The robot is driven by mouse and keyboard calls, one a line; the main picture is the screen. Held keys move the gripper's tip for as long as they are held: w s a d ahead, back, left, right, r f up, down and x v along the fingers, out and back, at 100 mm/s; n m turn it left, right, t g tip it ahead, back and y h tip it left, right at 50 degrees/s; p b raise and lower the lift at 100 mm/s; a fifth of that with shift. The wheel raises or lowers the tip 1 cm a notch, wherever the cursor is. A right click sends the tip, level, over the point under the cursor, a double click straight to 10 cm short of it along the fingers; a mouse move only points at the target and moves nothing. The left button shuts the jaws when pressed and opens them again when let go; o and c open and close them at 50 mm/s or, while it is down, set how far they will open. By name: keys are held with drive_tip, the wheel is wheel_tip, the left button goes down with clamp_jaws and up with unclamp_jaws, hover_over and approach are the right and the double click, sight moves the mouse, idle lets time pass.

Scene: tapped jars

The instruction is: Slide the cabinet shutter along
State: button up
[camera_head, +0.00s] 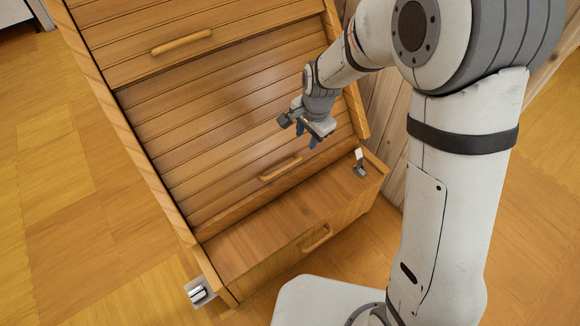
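The wooden cabinet (120,150) stands tilted across the view, its front covered by slatted shutter panels. The lower slatted shutter (205,130) fills the middle of the front and has a wooden bar handle (281,168) near its bottom edge. An upper slatted section (130,40) has a similar handle (181,42). My gripper (307,136) hangs in front of the lower shutter, above and slightly right of its handle in the picture. Its two blue fingertips look apart with nothing between them. It appears clear of the handle, though the exact gap in depth cannot be told.
A wooden ledge (245,240) juts out below the shutter, with a drawer-like front and handle (317,238). Small metallic fittings sit at its right end (359,164) and left corner (199,291). Open wooden floor (60,180) lies to the left.

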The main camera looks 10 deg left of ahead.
drive_tip(key=m+b, duration=0.1)
drive_tip(key=b, duration=0.1)
approach(288, 165)
drive_tip(key=f+b, duration=0.1)
drive_tip(key=f, duration=0.1)
drive_tip(key=f+b, duration=0.1)
drive_tip(key=f, duration=0.2)
drive_tip(key=w+a+f+b, duration=0.1)
drive_tip(key=f, duration=0.2)
clamp_jaws()
drive_tip(key=shift+w, duration=0.1)
